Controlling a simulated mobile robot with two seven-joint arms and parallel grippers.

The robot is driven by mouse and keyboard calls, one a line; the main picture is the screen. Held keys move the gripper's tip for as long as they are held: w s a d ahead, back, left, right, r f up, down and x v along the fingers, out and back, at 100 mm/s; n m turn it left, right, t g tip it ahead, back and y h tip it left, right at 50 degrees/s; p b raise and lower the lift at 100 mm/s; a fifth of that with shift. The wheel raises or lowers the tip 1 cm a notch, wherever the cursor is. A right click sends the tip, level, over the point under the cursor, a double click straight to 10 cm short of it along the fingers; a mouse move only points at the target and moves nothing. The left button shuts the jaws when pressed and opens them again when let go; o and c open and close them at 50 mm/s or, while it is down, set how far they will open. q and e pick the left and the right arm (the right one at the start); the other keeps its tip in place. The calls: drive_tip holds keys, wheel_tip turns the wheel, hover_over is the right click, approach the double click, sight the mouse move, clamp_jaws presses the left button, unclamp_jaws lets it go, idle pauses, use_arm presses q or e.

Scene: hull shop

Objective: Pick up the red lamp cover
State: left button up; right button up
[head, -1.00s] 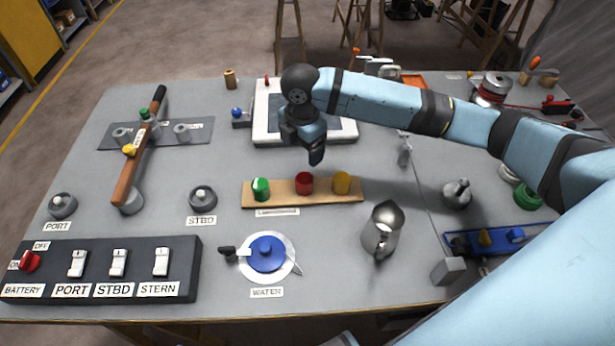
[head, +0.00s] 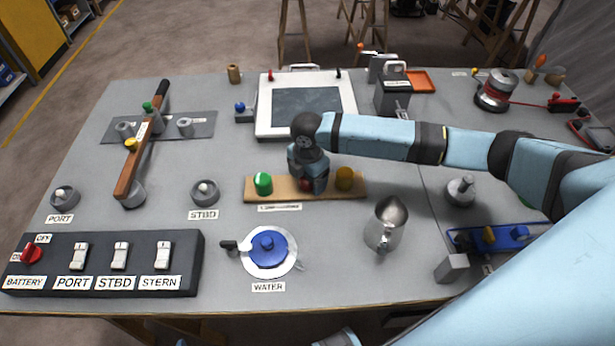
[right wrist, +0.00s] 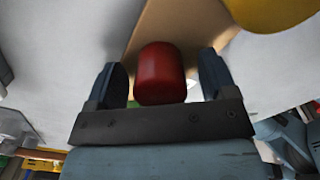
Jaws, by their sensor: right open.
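The red lamp cover (right wrist: 160,74) stands on the wooden board (head: 215,188) between a green cover (head: 263,183) and a yellow cover (head: 344,178). My right gripper (head: 306,186) is over it in the head view and hides most of it; only a small red part (head: 306,185) shows. In the right wrist view, my right gripper (right wrist: 162,82) is open, with one finger on each side of the red cover. A gap shows on both sides of it. My left gripper is not in view.
A metal jug (head: 386,223) stands in front right of the board. A blue water valve (head: 267,250) is in front. A white-framed panel (head: 262,122) lies behind. The black switch panel (head: 195,262) is at front left.

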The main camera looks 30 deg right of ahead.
drive_tip(key=shift+c, duration=0.4)
drive_tip(key=c, duration=0.9)
drive_tip(key=shift+r, duration=0.1)
wheel_tip(320, 180, up, 20)
drive_tip(key=p, duration=0.1)
